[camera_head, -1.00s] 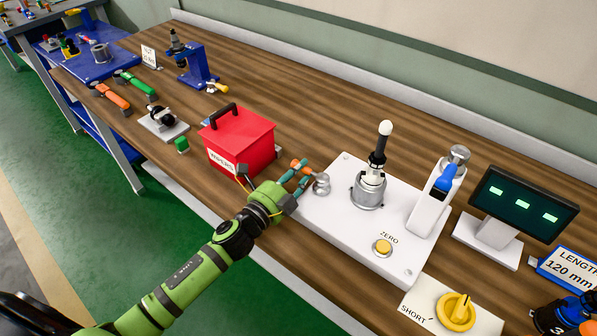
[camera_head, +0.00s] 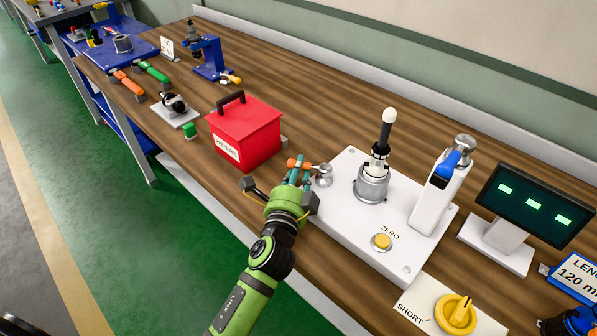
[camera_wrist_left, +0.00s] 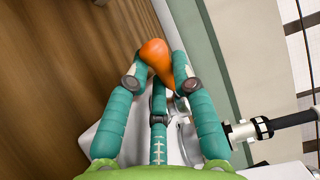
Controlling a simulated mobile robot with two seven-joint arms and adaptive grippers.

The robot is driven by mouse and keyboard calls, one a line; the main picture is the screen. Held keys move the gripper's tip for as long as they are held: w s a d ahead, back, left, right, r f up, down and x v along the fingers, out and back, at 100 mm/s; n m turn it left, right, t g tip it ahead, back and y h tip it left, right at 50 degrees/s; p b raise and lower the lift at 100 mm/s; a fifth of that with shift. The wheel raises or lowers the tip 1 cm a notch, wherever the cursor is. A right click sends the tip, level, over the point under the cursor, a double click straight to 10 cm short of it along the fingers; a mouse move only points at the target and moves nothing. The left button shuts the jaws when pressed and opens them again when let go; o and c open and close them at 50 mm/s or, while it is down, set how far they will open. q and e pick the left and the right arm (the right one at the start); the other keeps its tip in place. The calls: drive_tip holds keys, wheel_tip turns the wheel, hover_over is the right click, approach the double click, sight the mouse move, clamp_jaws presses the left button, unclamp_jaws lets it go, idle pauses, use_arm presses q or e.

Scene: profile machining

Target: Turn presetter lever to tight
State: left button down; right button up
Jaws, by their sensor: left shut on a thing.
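The presetter (camera_head: 338,217) is a white base plate holding a tool holder (camera_head: 372,182) with a black shaft and white ball tip. Its lever (camera_head: 293,163) has an orange handle running left from a round metal pivot (camera_head: 322,176) at the plate's left edge. My left gripper (camera_head: 300,171) has its teal fingers shut around the orange handle. In the left wrist view the orange handle (camera_wrist_left: 157,58) sits between the fingertips, its rounded end pointing away. Fingers partly hide the lever's inner part. My right gripper is not in view.
A red wipers box (camera_head: 243,135) stands close behind and left of my gripper. A yellow zero button (camera_head: 381,242), a white measuring post (camera_head: 436,196), a screen (camera_head: 534,203) and a yellow knob (camera_head: 456,314) are to the right. Bare bench lies behind the plate.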

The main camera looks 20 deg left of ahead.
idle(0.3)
use_arm(q)
drive_tip(key=c, duration=1)
unclamp_jaws()
drive_tip(key=shift+c, duration=0.2)
drive_tip(key=s, duration=1.2)
drive_tip(key=shift+d, duration=0.3)
